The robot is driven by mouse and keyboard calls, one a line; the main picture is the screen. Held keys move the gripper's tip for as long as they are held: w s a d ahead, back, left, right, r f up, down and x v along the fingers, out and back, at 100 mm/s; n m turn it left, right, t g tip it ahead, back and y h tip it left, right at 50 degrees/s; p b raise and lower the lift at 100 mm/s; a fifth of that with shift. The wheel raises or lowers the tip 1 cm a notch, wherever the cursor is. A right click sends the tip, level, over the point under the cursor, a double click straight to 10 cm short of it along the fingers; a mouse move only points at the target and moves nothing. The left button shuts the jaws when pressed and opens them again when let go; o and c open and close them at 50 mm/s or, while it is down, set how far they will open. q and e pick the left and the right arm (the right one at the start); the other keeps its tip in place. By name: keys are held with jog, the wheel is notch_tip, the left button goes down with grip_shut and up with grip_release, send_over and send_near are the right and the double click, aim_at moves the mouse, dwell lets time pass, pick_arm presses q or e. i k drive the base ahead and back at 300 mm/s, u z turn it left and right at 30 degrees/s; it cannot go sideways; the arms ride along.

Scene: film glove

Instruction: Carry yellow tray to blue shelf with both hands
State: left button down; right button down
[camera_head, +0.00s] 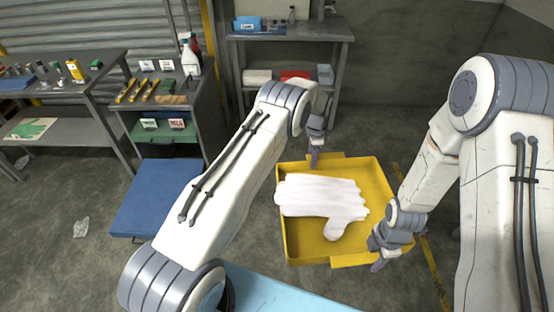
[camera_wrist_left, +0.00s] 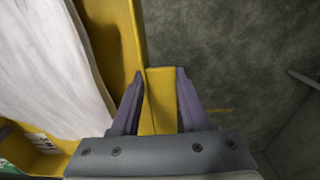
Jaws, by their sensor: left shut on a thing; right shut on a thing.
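The yellow tray (camera_head: 376,180) is held in the air over the floor in front of me, with a white glove (camera_head: 318,197) lying in it. My left gripper (camera_head: 314,160) is shut on the tray's far edge. In the left wrist view its fingers (camera_wrist_left: 160,100) straddle a yellow tab of the tray (camera_wrist_left: 125,40), with the white glove (camera_wrist_left: 50,60) to the left. My right gripper (camera_head: 378,262) is at the near right corner and shut on the tray; its fingertips are partly hidden. A light blue surface (camera_head: 285,292) shows at the bottom, partly behind my left arm.
A flat blue platform (camera_head: 160,192) stands low at the left. A grey cart (camera_head: 203,108) with bottles and yellow tools is behind it. A grey shelf unit (camera_head: 342,34) stands at the back, a workbench (camera_head: 104,62) at the far left. Floor to the right is mostly clear.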

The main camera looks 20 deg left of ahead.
aim_at(161, 192)
jog(key=i, duration=1.1)
jog(key=u, duration=0.4)
jog(key=i, duration=0.9)
jog(key=u, duration=1.05)
jog(key=i, duration=0.5)
jog(key=u, duration=1)
jog(key=i, duration=0.5)
jog(key=u, duration=0.35)
